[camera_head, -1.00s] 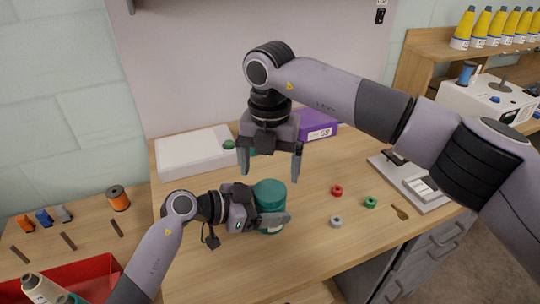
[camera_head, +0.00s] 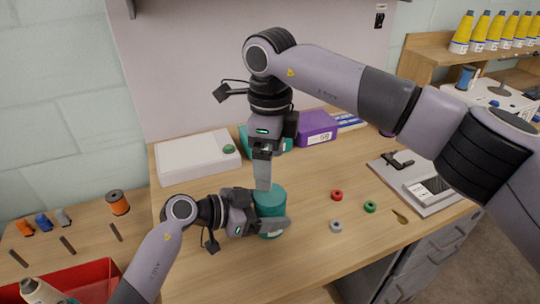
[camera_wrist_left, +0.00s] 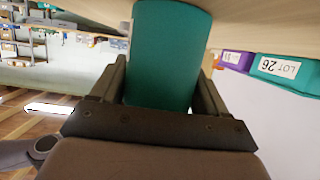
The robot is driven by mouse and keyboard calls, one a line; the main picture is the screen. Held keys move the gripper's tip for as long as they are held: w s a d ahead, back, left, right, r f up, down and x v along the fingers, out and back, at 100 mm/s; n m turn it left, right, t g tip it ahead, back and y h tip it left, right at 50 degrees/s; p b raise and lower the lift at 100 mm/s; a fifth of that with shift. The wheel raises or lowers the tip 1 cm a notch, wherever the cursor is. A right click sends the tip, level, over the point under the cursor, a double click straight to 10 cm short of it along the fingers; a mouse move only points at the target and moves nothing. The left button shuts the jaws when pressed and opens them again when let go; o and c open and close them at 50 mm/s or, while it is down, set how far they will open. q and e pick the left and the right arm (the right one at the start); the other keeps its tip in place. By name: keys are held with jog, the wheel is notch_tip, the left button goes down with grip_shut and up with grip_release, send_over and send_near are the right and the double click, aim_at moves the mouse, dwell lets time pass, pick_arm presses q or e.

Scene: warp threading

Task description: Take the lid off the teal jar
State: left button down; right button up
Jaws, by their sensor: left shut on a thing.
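The teal jar (camera_head: 272,203) stands upright on the wooden table, with its teal lid (camera_head: 273,191) on top. My left gripper (camera_head: 270,222) is shut on the jar's side from the left. In the left wrist view, the jar (camera_wrist_left: 170,55) fills the space between the fingers of my left gripper (camera_wrist_left: 165,80). My right gripper (camera_head: 263,186) points straight down over the jar, its fingertips at the lid's height by its back left edge. Its fingers are seen edge-on, so their gap and any contact with the lid are hidden.
A white box (camera_head: 195,157), a teal box (camera_head: 252,138) and a purple box (camera_head: 317,127) stand at the back. A red bin (camera_head: 75,280) is front left.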

aim_at(270, 194)
jog(key=shift+r+n, duration=0.15)
jog(key=shift+n, duration=1.05)
jog(key=shift+f, duration=4)
jog(key=c, duration=1.1)
jog(key=shift+n, duration=1.5)
jog(key=shift+r, duration=0.25)
jog(key=shift+r, duration=0.9)
